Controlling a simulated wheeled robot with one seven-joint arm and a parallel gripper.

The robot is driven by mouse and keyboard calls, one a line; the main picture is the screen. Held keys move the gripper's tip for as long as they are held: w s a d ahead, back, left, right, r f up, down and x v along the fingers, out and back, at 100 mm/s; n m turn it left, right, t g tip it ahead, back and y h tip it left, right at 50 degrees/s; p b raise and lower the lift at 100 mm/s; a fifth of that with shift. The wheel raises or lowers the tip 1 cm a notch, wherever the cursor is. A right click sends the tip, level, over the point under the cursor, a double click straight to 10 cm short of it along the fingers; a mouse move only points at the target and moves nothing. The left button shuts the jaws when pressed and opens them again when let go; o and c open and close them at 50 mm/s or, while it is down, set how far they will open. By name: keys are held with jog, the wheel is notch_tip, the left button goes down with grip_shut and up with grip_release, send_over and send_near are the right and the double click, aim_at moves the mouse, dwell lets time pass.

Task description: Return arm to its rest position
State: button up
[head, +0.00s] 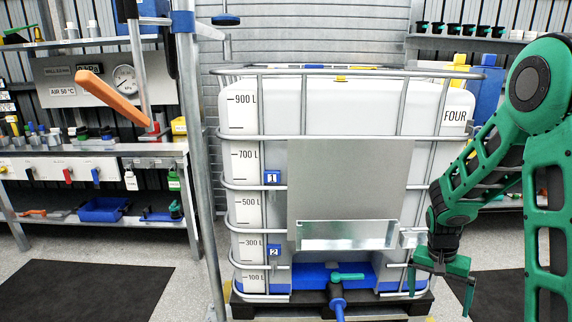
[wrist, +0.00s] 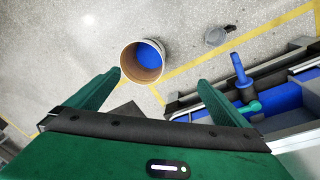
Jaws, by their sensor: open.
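My green arm reaches in from the right in the head view. My gripper (head: 440,293) hangs low beside the right front of the caged white tank (head: 345,108), pointing downward. In the wrist view my gripper (wrist: 158,80) has its fingers spread wide with nothing between them. The tank's blue outlet valve (head: 338,298) with its green handle (head: 348,276) is to the left of the gripper, apart from it. The valve (wrist: 240,75) also shows at the right of the wrist view.
An orange lever (head: 112,98) juts out at the left, near a grey upright pole (head: 190,130). Shelves with a workbench (head: 95,150) stand behind. On the floor are a round bucket (wrist: 143,62), a small grey vessel (wrist: 217,36) and dark mats (head: 85,290).

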jog(key=s+r+n+y, duration=0.1)
jog(key=s+r, duration=0.7)
jog(key=s, duration=0.5)
jog(key=s+r+y, duration=0.1)
jog(key=s+r, duration=0.8)
jog(key=s, duration=0.5)
jog(key=shift+a+r+n, duration=0.3)
jog(key=shift+a+n, duration=0.1)
jog(key=shift+s, duration=0.1)
